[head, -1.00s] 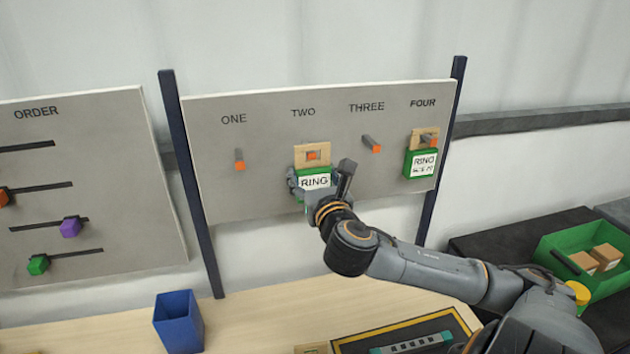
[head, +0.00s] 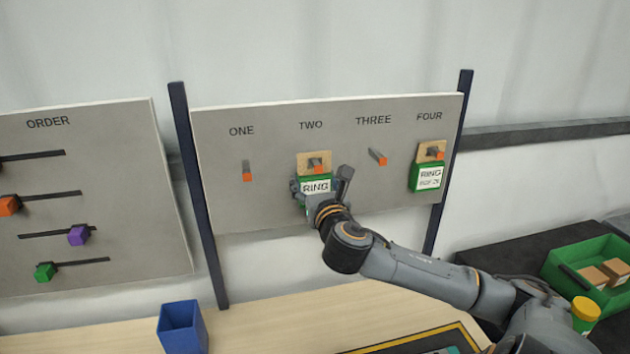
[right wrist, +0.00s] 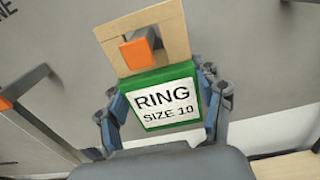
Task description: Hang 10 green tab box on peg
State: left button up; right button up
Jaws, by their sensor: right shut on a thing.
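A green box with a tan cardboard tab (head: 314,182) and a white label is at the peg under TWO on the grey board. In the right wrist view the label of this green tab box (right wrist: 165,104) reads RING SIZE 10. The orange-tipped peg (right wrist: 138,50) shows in front of the tab, through its hole. My right gripper (head: 322,192) is shut on the box, with a finger at each side. It also shows in the right wrist view (right wrist: 162,112). My left gripper is not in view.
Another green RING box (head: 428,176) hangs under FOUR. Pegs under ONE (head: 247,172) and THREE (head: 378,157) are bare. A blue bin (head: 183,328) stands on the table. A green crate (head: 575,285) with brown boxes is at right. An ORDER board (head: 90,215) with colored sliders is at left.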

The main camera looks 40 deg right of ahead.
dwell(0.4)
jog(key=o, duration=1.2)
jog(key=shift+o, duration=0.2)
jog(key=shift+s, duration=0.1)
jog(key=v, duration=0.7)
jog(key=shift+s+a, duration=0.1)
jog(key=shift+s, duration=0.05)
